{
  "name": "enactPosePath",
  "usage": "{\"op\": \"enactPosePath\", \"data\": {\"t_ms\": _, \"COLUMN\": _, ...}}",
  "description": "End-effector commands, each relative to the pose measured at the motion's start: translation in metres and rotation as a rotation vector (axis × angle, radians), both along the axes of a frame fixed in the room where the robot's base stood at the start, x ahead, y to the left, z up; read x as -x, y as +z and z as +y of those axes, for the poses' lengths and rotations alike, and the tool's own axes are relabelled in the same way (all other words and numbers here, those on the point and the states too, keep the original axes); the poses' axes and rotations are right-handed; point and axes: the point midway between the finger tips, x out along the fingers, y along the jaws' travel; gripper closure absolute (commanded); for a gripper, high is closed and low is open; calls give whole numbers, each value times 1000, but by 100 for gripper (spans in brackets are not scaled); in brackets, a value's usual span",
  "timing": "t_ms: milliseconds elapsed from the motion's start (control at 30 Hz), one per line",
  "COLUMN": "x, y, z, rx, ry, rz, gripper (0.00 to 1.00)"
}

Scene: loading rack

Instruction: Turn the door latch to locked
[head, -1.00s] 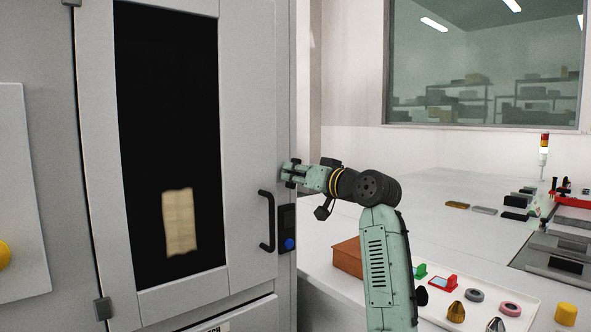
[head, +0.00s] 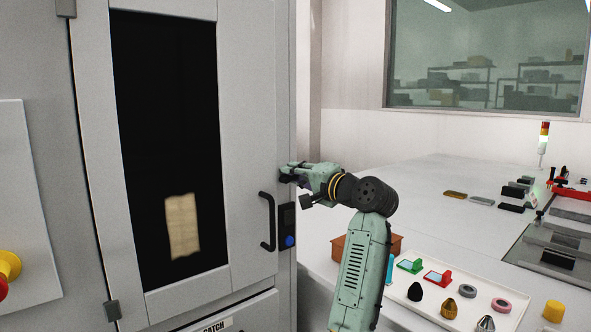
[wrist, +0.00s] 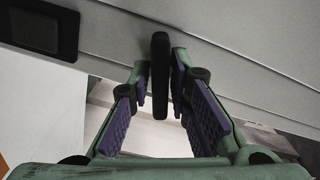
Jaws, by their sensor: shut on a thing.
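The machine door (head: 248,110) is pale grey with a dark window, and it looks closed. The door latch (wrist: 160,75) is a black bar at the door's surface, lying between the two fingers in the wrist view. My gripper (head: 288,173) is at the door's right edge, above and right of the handle. It also shows in the wrist view (wrist: 160,80), its purple-padded fingers either side of the latch, shut on it. In the head view my gripper mostly hides the latch, so its exact angle cannot be read there.
A black door handle (head: 266,221) stands out just below my gripper. A dark panel with a blue button (head: 289,240) is beside it. On the bench at right are a brown box (head: 340,247) and a white tray (head: 456,312) with small parts.

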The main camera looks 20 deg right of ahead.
Motion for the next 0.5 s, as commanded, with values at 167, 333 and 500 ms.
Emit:
{"op": "enactPosePath", "data": {"t_ms": 167, "x": -2, "y": 6, "z": 5, "rx": -109, "ry": 3, "rz": 28, "gripper": 100}}
{"op": "enactPosePath", "data": {"t_ms": 333, "x": -2, "y": 6, "z": 5, "rx": -182, "ry": 4, "rz": 56, "gripper": 100}}
{"op": "enactPosePath", "data": {"t_ms": 500, "x": -2, "y": 6, "z": 6, "rx": -223, "ry": 5, "rz": 71, "gripper": 100}}
